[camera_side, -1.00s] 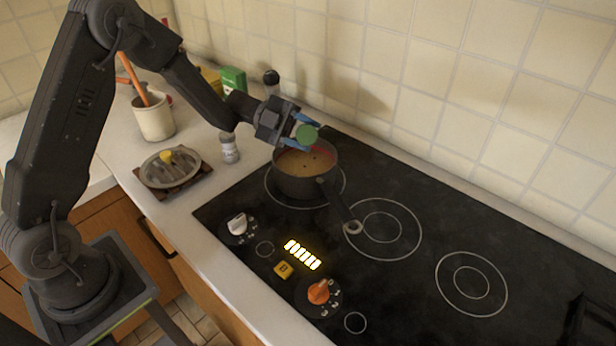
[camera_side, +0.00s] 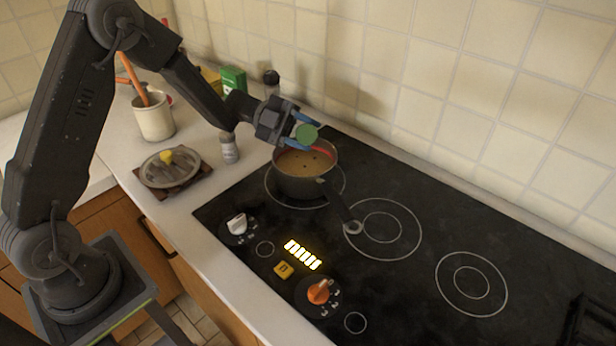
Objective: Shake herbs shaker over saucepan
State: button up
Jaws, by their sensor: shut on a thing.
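The saucepan (camera_side: 300,187) is dark, holds an orange-brown soup with dark specks, and stands on the back left burner ring with its handle pointing to the front right. The blue fingers lie against the shaker. The rest of the shaker is mostly hidden by the gripper, so its exact tilt is hard to tell.
Left of the hob (camera_side: 400,235) stand another shaker (camera_side: 229,148) and a grey lid with a yellow knob (camera_side: 168,166) on a dark trivet. A utensil crock (camera_side: 153,116), a green box (camera_side: 233,80) and a dark-topped bottle (camera_side: 271,80) stand behind. The hob's right side is mostly clear.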

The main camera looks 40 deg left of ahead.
notch_tip(320, 180, down, 2)
jog(key=shift+f, duration=0.1)
jog(key=shift+r, duration=1.85)
